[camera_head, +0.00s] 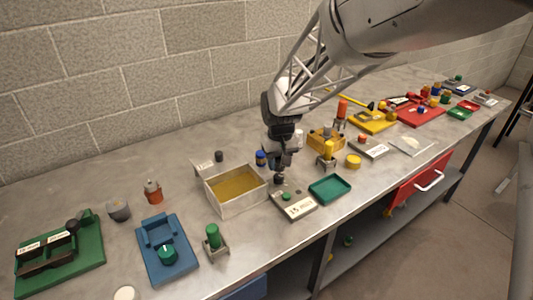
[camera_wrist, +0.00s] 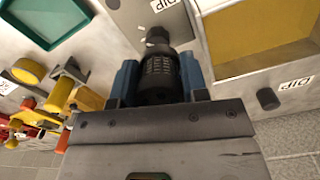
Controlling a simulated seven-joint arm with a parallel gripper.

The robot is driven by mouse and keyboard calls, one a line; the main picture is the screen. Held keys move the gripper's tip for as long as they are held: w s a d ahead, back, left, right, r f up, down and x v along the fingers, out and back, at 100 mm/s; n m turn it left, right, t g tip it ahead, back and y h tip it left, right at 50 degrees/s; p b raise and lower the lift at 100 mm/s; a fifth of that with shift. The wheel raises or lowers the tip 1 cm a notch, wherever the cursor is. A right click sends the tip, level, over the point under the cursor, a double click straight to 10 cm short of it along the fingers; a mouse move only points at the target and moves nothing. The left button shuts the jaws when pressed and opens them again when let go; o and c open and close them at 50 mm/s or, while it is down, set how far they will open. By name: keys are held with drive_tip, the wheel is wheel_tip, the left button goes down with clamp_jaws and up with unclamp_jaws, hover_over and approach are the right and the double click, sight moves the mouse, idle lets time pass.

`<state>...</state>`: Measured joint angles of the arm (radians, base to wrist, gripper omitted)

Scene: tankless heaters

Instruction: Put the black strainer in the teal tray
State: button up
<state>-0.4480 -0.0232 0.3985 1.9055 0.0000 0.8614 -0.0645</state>
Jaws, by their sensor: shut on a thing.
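My gripper (camera_head: 280,166) is shut on the black strainer (camera_wrist: 160,72), a dark cylinder with a ribbed or perforated side. The blue fingertips (camera_wrist: 158,80) hold it from both sides in the wrist view. In the head view the strainer is small and dark (camera_head: 279,179), low beneath my gripper; whether it touches anything there I cannot tell. The teal tray (camera_head: 330,188) lies on the bench to the right of my gripper and looks empty. Its corner also shows at the upper left of the wrist view (camera_wrist: 50,42).
A white box with a yellow inside (camera_head: 238,200) stands just left of my gripper. A grey labelled plate with a green knob (camera_head: 294,203) lies between box and tray. A yellow fixture (camera_head: 326,142) stands behind the tray. Clear bench lies right of the tray.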

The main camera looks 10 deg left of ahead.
sight(330, 190)
drive_tip(key=w+d+f+m, duration=0.1)
drive_tip(key=w+d, duration=0.1)
drive_tip(key=d, duration=0.6)
drive_tip(key=w+d+m, duration=0.1)
drive_tip(key=w+d, duration=0.1)
drive_tip(key=d, duration=0.6)
drive_tip(key=shift+d+f+m, duration=0.3)
drive_tip(key=shift+f+m, duration=0.1)
drive_tip(key=shift+f, duration=0.2)
drive_tip(key=shift+f, duration=3.15)
drive_tip(key=shift+f, duration=0.6)
drive_tip(key=o, duration=1.1)
drive_tip(key=shift+r, duration=3.9)
